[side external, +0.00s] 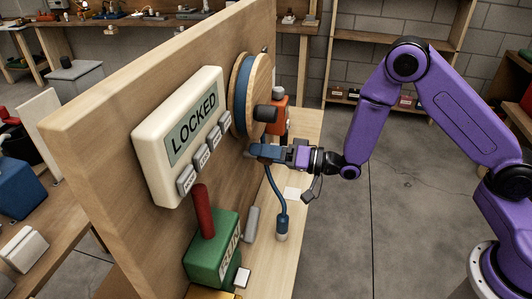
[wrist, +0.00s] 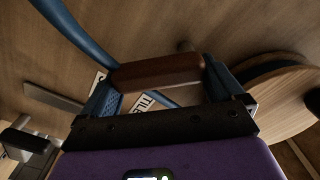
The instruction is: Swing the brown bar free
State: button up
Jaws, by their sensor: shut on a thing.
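The brown bar (wrist: 158,71) is a short rounded piece in the wrist view, in front of the wooden panel. It spans between the two blue fingers of my gripper (wrist: 160,84), which are shut on it. A grey stub shows just behind the bar. In the side external view my gripper (side external: 262,152) is close to the upright wooden panel (side external: 110,140), below the round wooden wheel (side external: 258,90) with a blue band. The bar cannot be made out in that view; the fingers hide it.
A cream box (side external: 180,140) reading LOCKED, with several grey buttons, is on the panel. A green box (side external: 212,247) with a red lever stands below. A blue hose (side external: 279,200) hangs under my gripper. An orange-red part (side external: 280,115) sits beside the wheel. Open floor lies right.

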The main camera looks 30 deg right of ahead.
jog(key=o, duration=1.1)
jog(key=v, duration=1.7)
jog(key=shift+s+d+r, duration=0.1)
jog(key=shift+s+d, duration=0.1)
jog(key=s+a+f+n+g+h, duration=0.1)
jog(key=s+a+n+g+h, duration=0.4)
jog(key=n+g, duration=0.2)
jog(key=s+d+r+n+g+h, duration=0.2)
jog(key=s+d, duration=0.1)
jog(key=s, duration=0.2)
jog(key=s+d+r+n+g+h, duration=0.1)
jog(key=s+d+r+n+h, duration=0.1)
jog(key=s, duration=0.4)
jog(key=s+d+r+n+g+h, duration=0.1)
jog(key=s+d+r+g+h, duration=0.1)
jog(key=s, duration=0.4)
jog(key=shift+d+r+n+g+h, duration=0.2)
jog(key=shift+d+h, duration=0.15)
jog(key=shift+d, duration=0.25)
jog(key=shift+d+r+n+g+h, duration=0.1)
jog(key=shift+d+r+n+h, duration=0.2)
jog(key=shift+d, duration=0.35)
